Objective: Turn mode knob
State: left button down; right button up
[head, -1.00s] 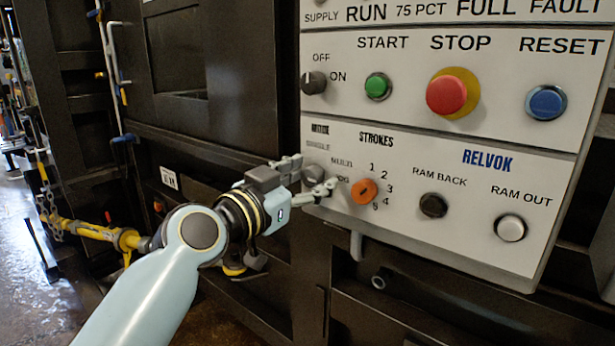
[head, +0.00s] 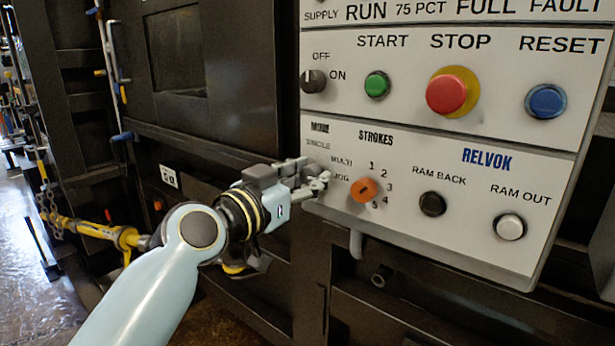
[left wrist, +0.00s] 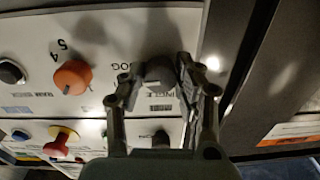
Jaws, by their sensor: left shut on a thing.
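The grey mode knob (left wrist: 159,72) shows in the left wrist view, between the two fingers of my left gripper (left wrist: 158,78). Its pointer direction cannot be made out. In the head view my left gripper (head: 318,176) is at the lower left of the control panel (head: 450,235), shut on the knob, which its fingers mostly hide. The labels MODE, SINGLE, MULTI and JOG show beside the fingers. My right gripper is not in view.
The orange strokes knob (head: 363,191) sits close to the right of my fingers. The off/on switch (head: 313,81) and green start button (head: 377,85) are above. The ram back button (head: 432,204) and red stop button (head: 446,94) are further right.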

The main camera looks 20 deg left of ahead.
pick_arm(q)
jog(key=n+p, duration=0.1)
jog(key=n, duration=0.3)
jog(key=shift+n+p, duration=0.4)
jog(key=shift+n, duration=1.2)
jog(key=c, duration=0.9)
grip_release()
jog(key=shift+c, duration=0.2)
jog(key=shift+s, duration=0.1)
jog(key=v, duration=1.2)
